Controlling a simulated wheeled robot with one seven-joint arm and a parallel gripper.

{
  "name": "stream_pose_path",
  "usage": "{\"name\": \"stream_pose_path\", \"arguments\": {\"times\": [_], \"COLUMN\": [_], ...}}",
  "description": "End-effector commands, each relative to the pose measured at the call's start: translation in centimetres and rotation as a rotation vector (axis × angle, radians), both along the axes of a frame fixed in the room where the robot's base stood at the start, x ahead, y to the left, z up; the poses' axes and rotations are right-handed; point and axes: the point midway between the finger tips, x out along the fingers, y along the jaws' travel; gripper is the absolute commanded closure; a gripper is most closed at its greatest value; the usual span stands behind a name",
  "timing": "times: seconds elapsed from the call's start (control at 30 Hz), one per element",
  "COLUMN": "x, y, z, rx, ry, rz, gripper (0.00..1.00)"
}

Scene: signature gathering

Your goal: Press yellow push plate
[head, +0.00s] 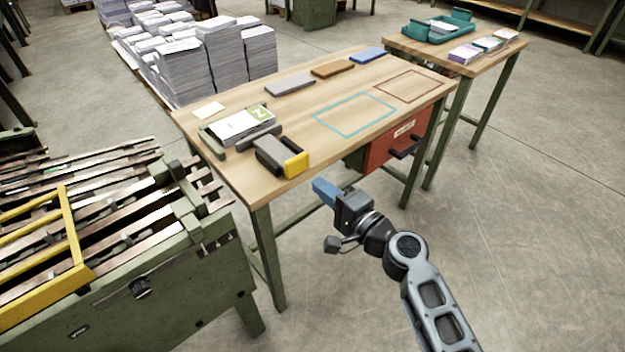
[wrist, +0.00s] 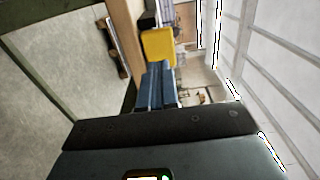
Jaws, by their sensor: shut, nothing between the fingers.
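The yellow push plate (head: 296,164) is on the right end of a dark grey block-shaped device (head: 270,153) at the near edge of the wooden table (head: 330,145). In the wrist view the yellow plate (wrist: 159,47) shows just beyond my fingertips. My gripper (head: 322,187) is in front of the table's near edge, to the lower right of the plate. Its blue fingers are shut with nothing between them, and they also show in the wrist view (wrist: 156,84). In the head view the fingers are apart from the plate.
A paper tray (head: 240,127) stands behind the device. A red drawer (head: 395,140) with a black handle hangs under the table's right side. A green machine with rails (head: 110,230) stands at the left. Floor right of my arm (head: 540,230) is clear.

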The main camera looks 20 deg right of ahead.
Motion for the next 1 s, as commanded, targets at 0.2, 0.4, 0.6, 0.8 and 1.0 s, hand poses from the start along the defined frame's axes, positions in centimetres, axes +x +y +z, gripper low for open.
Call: {"name": "stream_pose_path", "arguments": {"times": [0.2, 0.4, 0.6, 0.8, 1.0], "x": [-3.3, -4.6, -4.8, -4.7, -4.7], "y": [-1.2, -1.6, -1.6, -1.6, -1.6], "z": [-0.1, 0.0, 0.0, 0.0, 0.0], "rx": [0.000, 0.000, 0.000, 0.000, 0.000], "ry": [0.001, 0.000, 0.000, 0.000, 0.000], "rz": [-0.002, 0.000, 0.000, 0.000, 0.000], "gripper": [1.00, 1.00, 1.00, 1.00, 1.00]}}
